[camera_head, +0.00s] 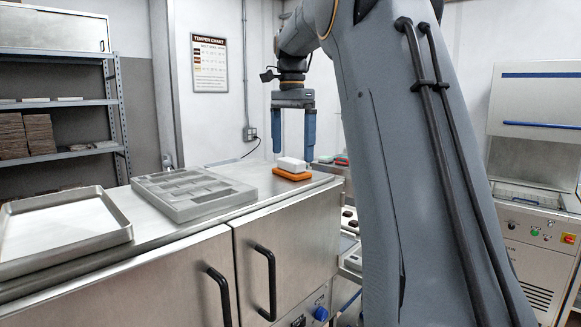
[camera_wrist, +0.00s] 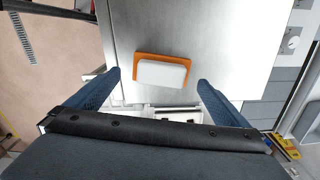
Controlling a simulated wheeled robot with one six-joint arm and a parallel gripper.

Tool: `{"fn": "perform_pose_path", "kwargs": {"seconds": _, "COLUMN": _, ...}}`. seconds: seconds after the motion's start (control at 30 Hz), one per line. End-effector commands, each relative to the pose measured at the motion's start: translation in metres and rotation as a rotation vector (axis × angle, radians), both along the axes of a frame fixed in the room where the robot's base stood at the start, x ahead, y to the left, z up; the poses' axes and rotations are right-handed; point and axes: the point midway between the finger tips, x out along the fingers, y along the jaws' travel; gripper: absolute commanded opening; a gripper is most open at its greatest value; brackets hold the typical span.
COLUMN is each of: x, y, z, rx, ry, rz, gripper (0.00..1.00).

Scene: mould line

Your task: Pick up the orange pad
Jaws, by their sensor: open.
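The orange pad (camera_head: 292,175) lies flat on the steel counter, near its right end. A white block (camera_head: 291,164) rests on top of it and covers most of its upper face. In the wrist view the orange pad (camera_wrist: 137,56) shows as a rim around the white block (camera_wrist: 160,74). My gripper (camera_head: 293,158) points down over the pad with its two blue fingers spread wide. In the wrist view my gripper (camera_wrist: 160,85) has one finger to each side of the pad, with a gap on both sides. Nothing is held.
A grey compartment tray (camera_head: 196,210) lies on the counter left of the pad. A shallow metal tray (camera_head: 118,237) is farther left. The steel counter (camera_wrist: 210,20) is bare around the pad. Shelving (camera_head: 122,110) stands at the back left.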

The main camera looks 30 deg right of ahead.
Motion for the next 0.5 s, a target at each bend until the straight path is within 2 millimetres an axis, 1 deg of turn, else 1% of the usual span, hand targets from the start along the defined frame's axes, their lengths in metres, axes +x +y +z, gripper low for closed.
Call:
{"fn": "perform_pose_path", "kwargs": {"seconds": 0.3, "x": 0.002, "y": 0.002, "z": -0.036, "rx": 0.001, "ry": 0.001, "rz": 0.004, "gripper": 1.00}}
{"fn": "perform_pose_path", "kwargs": {"seconds": 0.4, "x": 0.003, "y": 0.002, "z": -0.043, "rx": 0.000, "ry": 0.000, "rz": 0.004, "gripper": 1.00}}
{"fn": "perform_pose_path", "kwargs": {"seconds": 0.5, "x": 0.003, "y": 0.002, "z": -0.045, "rx": 0.000, "ry": -0.001, "rz": 0.004, "gripper": 1.00}}
